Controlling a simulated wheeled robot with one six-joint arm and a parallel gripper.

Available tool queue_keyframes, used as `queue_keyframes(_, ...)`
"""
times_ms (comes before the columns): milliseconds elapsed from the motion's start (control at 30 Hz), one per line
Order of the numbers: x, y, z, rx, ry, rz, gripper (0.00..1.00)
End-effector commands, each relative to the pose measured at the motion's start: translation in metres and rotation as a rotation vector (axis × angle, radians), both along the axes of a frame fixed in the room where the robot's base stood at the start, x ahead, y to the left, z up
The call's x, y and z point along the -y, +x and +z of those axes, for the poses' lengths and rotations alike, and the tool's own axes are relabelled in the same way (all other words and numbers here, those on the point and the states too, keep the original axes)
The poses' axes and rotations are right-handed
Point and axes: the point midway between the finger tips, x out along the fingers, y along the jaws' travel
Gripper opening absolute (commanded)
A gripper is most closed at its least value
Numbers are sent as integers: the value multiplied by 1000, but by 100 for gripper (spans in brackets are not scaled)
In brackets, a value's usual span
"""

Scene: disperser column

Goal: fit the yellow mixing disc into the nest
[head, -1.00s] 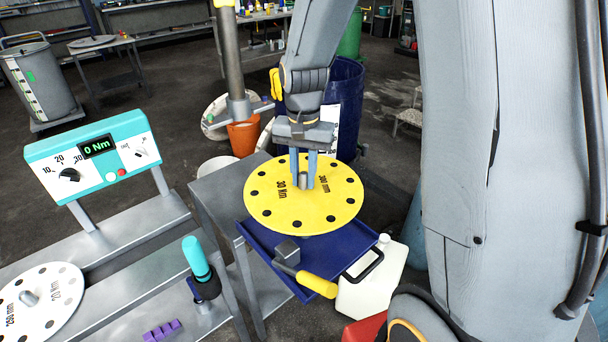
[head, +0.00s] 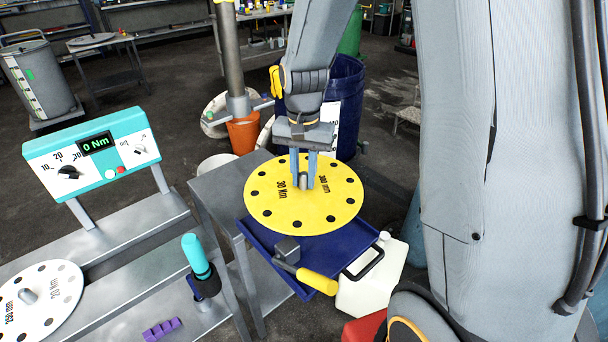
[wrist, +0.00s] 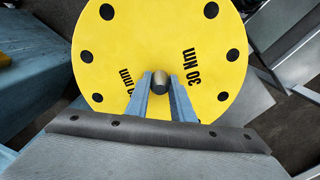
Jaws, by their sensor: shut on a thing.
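The yellow mixing disc (head: 270,205) is a flat round plate with a ring of black holes, "30 Nm" lettering and a short grey stub at its centre. My gripper (head: 304,184) is shut on that stub from above, and the disc hangs roughly level over the blue tray. In the wrist view the fingers (wrist: 161,88) sit on both sides of the stub, and the disc (wrist: 125,50) fills the upper middle. I cannot make out the nest for certain. The metal column (head: 229,60) with an orange bucket (head: 243,135) at its foot stands behind.
The blue tray (head: 262,238) holds a yellow-handled mallet (head: 317,280). A white jerrycan (head: 372,285) stands right of it. At left are a teal torque panel (head: 92,152), a white disc (head: 38,308), a teal-handled tool (head: 196,257) and a purple block (head: 162,329) on the metal bench.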

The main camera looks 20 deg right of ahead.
Motion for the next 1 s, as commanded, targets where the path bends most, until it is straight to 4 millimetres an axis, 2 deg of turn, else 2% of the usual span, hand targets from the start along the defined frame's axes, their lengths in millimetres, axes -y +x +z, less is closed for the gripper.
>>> queue_keyframes(467,0,0,-4,1,0,0,0)
queue_keyframes(500,0,0,-4,1,0,0,25)
queue_keyframes(600,0,0,-4,1,0,0,42)
queue_keyframes(1000,0,1,0,2,0,0,43)
